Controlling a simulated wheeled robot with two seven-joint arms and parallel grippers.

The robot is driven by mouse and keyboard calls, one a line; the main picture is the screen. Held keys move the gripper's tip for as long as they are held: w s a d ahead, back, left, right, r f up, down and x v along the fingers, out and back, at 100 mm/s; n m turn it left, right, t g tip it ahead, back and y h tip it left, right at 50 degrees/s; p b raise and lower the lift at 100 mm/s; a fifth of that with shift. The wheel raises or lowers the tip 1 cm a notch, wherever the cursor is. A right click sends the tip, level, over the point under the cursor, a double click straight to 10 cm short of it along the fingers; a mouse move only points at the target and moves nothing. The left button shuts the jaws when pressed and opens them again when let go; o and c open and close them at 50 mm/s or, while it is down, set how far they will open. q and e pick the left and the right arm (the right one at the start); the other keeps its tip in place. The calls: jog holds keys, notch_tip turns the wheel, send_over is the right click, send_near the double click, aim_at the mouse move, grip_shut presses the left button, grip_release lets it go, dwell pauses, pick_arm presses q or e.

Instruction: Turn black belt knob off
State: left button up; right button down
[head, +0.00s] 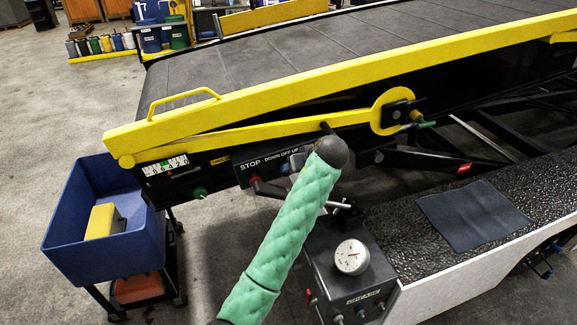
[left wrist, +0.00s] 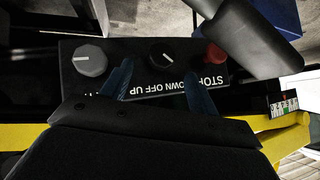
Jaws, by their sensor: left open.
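The black belt knob (left wrist: 162,52) sits in the middle of the black control panel (left wrist: 130,52), above the upside-down "DOWN OFF UP" lettering in the left wrist view. It has a small pale pointer mark, but I cannot tell surely which label it points to. My left gripper (left wrist: 159,72) is open, its two dark blue fingers reaching toward the panel on either side of the knob, with no clear contact. In the head view the panel (head: 250,168) shows under the yellow rail, and my green-sleeved arm hides part of it and the knob.
A grey knob (left wrist: 90,60) and a red stop button (left wrist: 214,54) flank the black knob. The yellow rail (head: 330,75) runs above the panel. A blue bin (head: 100,262) stands left, and a box with a white dial (head: 351,257) stands below.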

pick_arm(q)
jog(key=p+x, duration=0.3)
jog(key=x, duration=0.3)
jog(key=shift+a, duration=0.2)
pick_arm(e)
jog(key=r, duration=0.1)
jog(key=s+r, duration=0.1)
jog(key=r, duration=0.1)
jog(key=shift+s+d+r, duration=0.1)
jog(key=shift+r, duration=0.15)
pick_arm(q)
jog(key=shift+f, duration=0.15)
pick_arm(e)
jog(key=shift+s, duration=0.1)
pick_arm(q)
jog(key=shift+w, duration=0.1)
jog(key=c, duration=1)
jog(key=shift+o, duration=0.2)
